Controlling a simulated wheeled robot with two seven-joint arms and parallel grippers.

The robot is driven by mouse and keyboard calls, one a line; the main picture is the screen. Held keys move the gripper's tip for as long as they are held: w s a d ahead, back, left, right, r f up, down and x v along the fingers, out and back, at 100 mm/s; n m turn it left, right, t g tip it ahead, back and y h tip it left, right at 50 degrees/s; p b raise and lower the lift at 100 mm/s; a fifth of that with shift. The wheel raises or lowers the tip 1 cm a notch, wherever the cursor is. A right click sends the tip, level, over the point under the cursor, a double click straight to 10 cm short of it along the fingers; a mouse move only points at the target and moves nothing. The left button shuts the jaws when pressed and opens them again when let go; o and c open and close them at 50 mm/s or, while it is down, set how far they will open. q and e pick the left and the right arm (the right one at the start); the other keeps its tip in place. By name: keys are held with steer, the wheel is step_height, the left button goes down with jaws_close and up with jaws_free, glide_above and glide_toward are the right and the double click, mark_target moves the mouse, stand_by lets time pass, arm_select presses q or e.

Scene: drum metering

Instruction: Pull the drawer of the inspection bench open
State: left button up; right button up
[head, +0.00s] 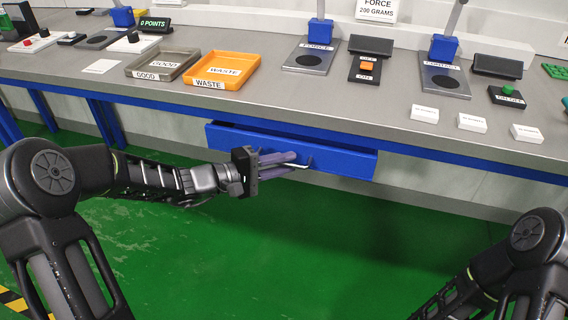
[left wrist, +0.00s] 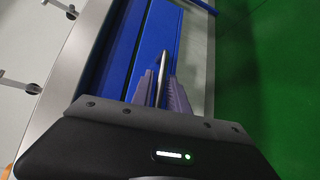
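The blue drawer (head: 345,160) is under the front edge of the inspection bench (head: 250,108). Its front seems to stand slightly forward, with a narrow dark gap along its top. A pale bar handle (head: 300,165) is on the drawer front. My left gripper (head: 293,163) has its two purple-grey fingers on either side of the handle, seemingly closed on it. In the left wrist view, the handle (left wrist: 161,75) runs between the fingertips, with the blue drawer front (left wrist: 160,35) behind. My right gripper is not visible; only its arm shows at bottom right.
On the bench stand a grey GOOD tray (head: 142,74), an orange WASTE tray (head: 205,83), blue-headed stations (head: 318,32), an orange button (head: 366,67) and several white labelled blocks (head: 472,123). The green floor (head: 290,250) before the drawer looks clear.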

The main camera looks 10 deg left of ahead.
arm_select(q)
steer(key=shift+c, duration=0.4)
jaws_close()
stand_by(1.0)
